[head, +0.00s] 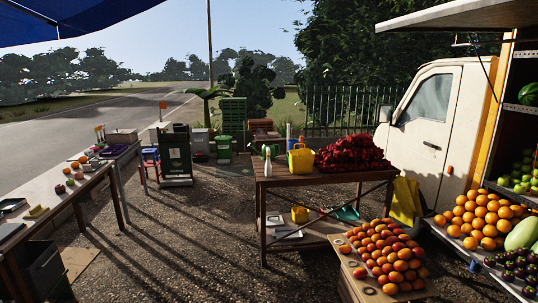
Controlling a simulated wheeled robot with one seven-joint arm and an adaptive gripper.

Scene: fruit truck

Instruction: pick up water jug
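The head view shows no thing clearly labelled as the water jug. A yellow jug-like container (300,159) stands upright on the wooden table (275,177) in the middle. A small green container (271,150) stands to its left, and a white bottle (267,167) stands near the table's left end. A second, smaller yellow container (299,214) sits on the lower shelf. These are too small to tell in detail. My gripper and arm are not in view.
A red heap (350,154) covers the table's right part. A tilted stand of oranges (385,258) is in front right, beside the white truck (428,122). A long table (60,200) runs along the left. The ground between is mostly clear.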

